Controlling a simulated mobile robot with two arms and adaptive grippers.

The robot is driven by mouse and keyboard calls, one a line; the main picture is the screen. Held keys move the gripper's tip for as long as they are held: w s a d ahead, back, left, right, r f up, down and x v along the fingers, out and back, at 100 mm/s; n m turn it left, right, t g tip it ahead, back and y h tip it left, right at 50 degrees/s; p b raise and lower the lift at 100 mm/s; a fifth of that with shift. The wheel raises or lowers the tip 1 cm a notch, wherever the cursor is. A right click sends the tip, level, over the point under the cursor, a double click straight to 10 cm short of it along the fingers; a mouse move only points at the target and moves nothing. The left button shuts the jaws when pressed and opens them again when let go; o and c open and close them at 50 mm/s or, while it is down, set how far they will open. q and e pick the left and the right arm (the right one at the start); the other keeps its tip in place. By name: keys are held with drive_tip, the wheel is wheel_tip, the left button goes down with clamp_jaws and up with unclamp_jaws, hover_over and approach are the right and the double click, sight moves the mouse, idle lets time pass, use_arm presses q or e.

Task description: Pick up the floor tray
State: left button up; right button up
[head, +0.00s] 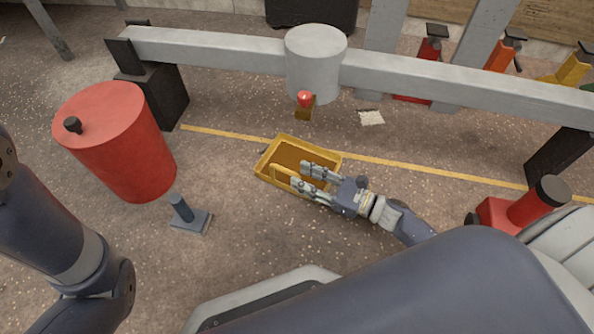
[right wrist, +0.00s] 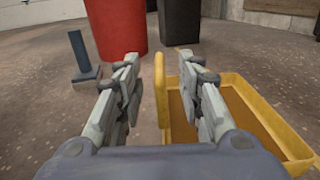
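The floor tray (head: 327,156) is a shallow yellow tray with a brown inside, lying flat on the floor in the middle of the head view. My right gripper (head: 298,175) is at its near side with the fingers pointing left. In the right wrist view my right gripper (right wrist: 159,70) is open, and an upright yellow edge or handle of the tray (right wrist: 160,88) stands between its fingers. I cannot tell whether either finger touches it. The tray's wall also shows right of the fingers. My left arm shows at the left of the head view, but its gripper is out of view.
A red cylinder (head: 118,140) and a grey-blue stand (head: 187,215) are left of the tray. A grey beam (head: 440,75) with a light grey cylinder (head: 315,62) spans behind it. A red jack-like object (head: 515,205) is at the right. A yellow line (head: 400,164) crosses the floor.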

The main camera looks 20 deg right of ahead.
sight(292, 173)
drive_tip(key=b+x, duration=0.2)
drive_tip(key=x, duration=0.1)
drive_tip(key=shift+w+a+f, duration=0.1)
drive_tip(key=shift+w+f, duration=0.05)
drive_tip(key=shift+f, duration=0.2)
drive_tip(key=shift+w+a+r, duration=0.1)
drive_tip(key=shift+w+a, duration=0.15)
clamp_jaws()
drive_tip(key=shift+r, duration=0.1)
